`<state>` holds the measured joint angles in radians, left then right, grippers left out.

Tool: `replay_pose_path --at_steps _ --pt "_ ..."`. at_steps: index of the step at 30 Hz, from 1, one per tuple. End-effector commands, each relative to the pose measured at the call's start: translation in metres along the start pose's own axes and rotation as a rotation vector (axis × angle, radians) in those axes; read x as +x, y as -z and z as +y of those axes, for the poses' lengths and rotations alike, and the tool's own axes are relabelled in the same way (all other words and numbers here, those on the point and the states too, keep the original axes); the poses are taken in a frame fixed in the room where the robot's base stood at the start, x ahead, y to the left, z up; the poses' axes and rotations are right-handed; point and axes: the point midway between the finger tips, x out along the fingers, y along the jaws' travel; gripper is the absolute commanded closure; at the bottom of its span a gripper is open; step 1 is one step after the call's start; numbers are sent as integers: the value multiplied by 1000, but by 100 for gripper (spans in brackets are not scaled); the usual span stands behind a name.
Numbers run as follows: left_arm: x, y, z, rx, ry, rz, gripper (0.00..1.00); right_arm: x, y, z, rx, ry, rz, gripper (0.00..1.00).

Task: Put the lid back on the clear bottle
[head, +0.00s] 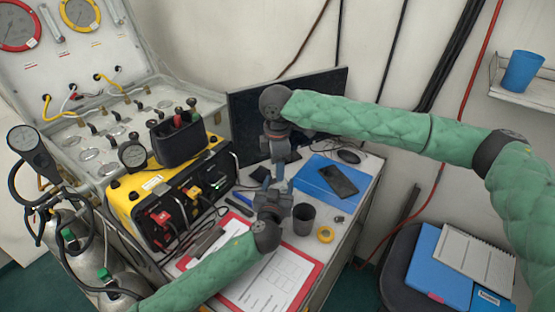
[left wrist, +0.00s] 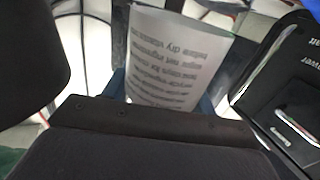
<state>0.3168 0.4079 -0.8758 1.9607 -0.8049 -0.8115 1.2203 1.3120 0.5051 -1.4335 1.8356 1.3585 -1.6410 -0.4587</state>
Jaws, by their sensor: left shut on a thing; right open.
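My left gripper (head: 266,184) points up over the desk, close below my right gripper. In the left wrist view it is shut on a pale, see-through-looking piece with printed text, which I take to be the clear bottle (left wrist: 165,55). Its top and lower end are not clear there. In the head view the bottle is hidden or too small to make out between the grippers. My right gripper (head: 279,172) is open and hangs down just above the left one; I see nothing between its fingers. I cannot make out the lid for certain.
A dark cup (head: 304,218), yellow tape roll (head: 326,234) and small dark piece (head: 339,218) stand right of my left gripper. A phone (head: 338,180) lies on a blue folder (head: 316,172). A monitor (head: 330,88) stands behind; the yellow-black case (head: 125,197) is left. A red clipboard (head: 309,279) lies in front.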

Motion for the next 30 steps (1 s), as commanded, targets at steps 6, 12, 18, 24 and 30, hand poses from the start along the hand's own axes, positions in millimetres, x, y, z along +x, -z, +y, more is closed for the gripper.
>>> replay_pose_path --at_steps 6,12,18,24,30 --pt "0 0 0 0 0 0 100 0 0 0 0 0 0 50" --pt "0 0 0 0 0 0 100 0 0 0 0 0 0 86" --pt "0 0 0 0 0 0 100 0 0 0 3 0 1 96" --pt "0 0 0 0 0 0 100 0 0 0 4 -1 1 61" --pt "0 0 0 0 0 0 100 0 0 0 4 -1 1 44"
